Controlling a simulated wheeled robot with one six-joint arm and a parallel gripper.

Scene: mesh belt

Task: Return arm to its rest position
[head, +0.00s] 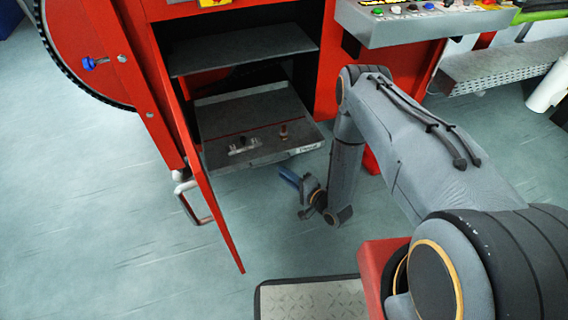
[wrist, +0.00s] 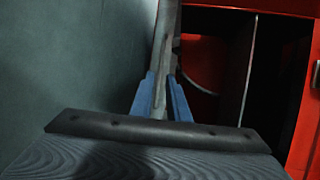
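My arm reaches in from the lower right in the head view and bends down to my gripper (head: 287,174), which is low in front of the pulled-out grey drawer (head: 222,115). Its blue fingers point up and left at the drawer's front edge. In the wrist view the two blue fingers of my gripper (wrist: 162,88) stand apart, with a narrow grey bar (wrist: 168,35) showing between them. It looks like the drawer's front edge. I cannot tell whether the fingers touch it.
A red cabinet door (head: 200,170) hangs open left of the drawer. Small fittings (head: 244,146) lie in the drawer. A grey control panel (head: 420,25) with buttons is at the upper right. A treadplate platform (head: 310,300) is at the bottom. The floor on the left is clear.

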